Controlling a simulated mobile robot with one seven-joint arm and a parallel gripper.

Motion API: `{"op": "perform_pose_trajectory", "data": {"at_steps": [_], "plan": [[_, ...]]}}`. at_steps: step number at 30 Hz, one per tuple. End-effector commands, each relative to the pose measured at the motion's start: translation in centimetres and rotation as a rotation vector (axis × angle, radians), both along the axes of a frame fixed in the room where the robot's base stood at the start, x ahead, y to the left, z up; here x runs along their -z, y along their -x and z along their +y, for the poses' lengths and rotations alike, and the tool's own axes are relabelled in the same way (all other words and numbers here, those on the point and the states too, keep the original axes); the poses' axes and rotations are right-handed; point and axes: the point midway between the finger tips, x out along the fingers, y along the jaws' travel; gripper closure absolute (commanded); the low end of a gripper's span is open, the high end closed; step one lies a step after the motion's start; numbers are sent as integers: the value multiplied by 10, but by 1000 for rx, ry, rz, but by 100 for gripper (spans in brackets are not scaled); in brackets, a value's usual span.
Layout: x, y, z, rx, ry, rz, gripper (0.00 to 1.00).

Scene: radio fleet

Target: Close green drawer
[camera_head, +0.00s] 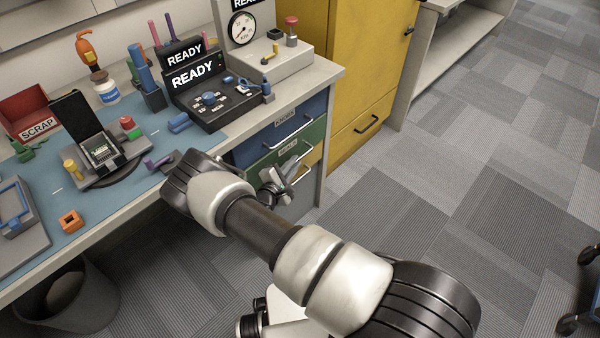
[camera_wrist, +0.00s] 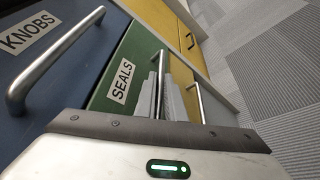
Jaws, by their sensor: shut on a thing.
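The green drawer (camera_head: 312,138) is the middle drawer under the workbench, below a blue drawer. In the wrist view its green front (camera_wrist: 133,55) carries a "SEALS" label and a metal bar handle (camera_wrist: 161,70). My gripper (camera_wrist: 163,98) has its grey fingers on either side of this handle and is shut on it. In the head view my gripper (camera_head: 277,188) is at the drawer front, partly hidden by my arm. The green front looks nearly level with the blue one; I cannot tell whether a small gap remains.
The blue "KNOBS" drawer (camera_wrist: 75,60) with its bar handle (camera_wrist: 58,62) is right beside my gripper. Another handle (camera_wrist: 197,103) is close on the other side. A yellow cabinet (camera_head: 345,70) stands right of the bench. A bin (camera_head: 70,300) is under the bench.

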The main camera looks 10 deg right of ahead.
Motion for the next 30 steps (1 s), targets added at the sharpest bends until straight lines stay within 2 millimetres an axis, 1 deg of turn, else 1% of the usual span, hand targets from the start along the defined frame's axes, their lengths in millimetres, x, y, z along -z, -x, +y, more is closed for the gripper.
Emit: {"op": "perform_pose_trajectory", "data": {"at_steps": [1, 3, 11, 12, 14, 15, 30], "plan": [[3, -6, 4, -2, -3, -2, 100], [1, -9, 7, -2, -1, 1, 100], [-1, -11, 9, -7, -2, 1, 100], [-1, -11, 9, -7, -2, 1, 86], [-1, -11, 9, -7, -2, 1, 76], [-1, -11, 9, -6, -2, 0, 72], [-2, -10, 7, -3, 1, -1, 72]]}}
